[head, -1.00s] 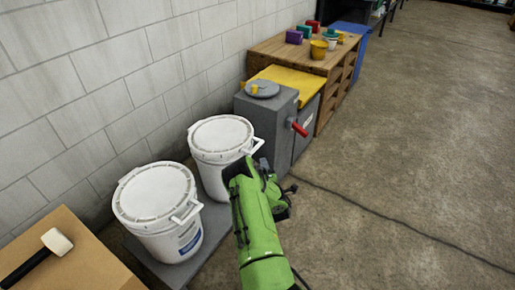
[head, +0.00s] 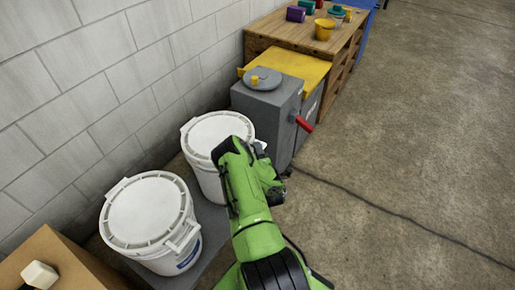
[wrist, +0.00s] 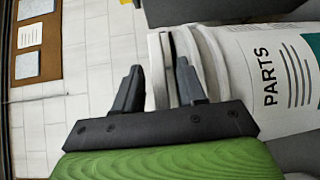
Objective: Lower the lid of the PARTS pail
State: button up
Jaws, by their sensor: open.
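The PARTS pail (wrist: 262,75) is white and lies sideways in the tilted wrist view, its printed label facing the camera. Its lid (wrist: 155,65) shows as a pale edge left of the rim, with a thin dark gap beside it. My gripper (wrist: 159,65) is open, with its two dark fingers apart in front of the lid edge. I cannot tell whether they touch it. In the head view, my arm partly covers the farther white pail (head: 208,178), which is beside my wrist; its label is hidden. My fingertips are hidden there.
A second white lidded pail (head: 150,215) stands nearer, on the same low grey platform. A block wall borders the left; open floor lies right.

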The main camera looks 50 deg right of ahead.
jog(key=shift+c, duration=0.3)
grip_shut()
jog(key=w+r+n+g+p, duration=0.1)
jog(key=w+r+p, duration=0.1)
jog(key=r+p, duration=0.3)
jog(key=w+r+n+g+y+p, duration=0.1)
jog(key=w+r+p, duration=0.2)
jog(key=r, duration=0.9)
jog(key=p, duration=0.3)
jog(key=shift+w+a+n+g, duration=0.3)
jog(key=shift+o, duration=0.3)
grip_release()
jog(key=shift+f, duration=0.1)
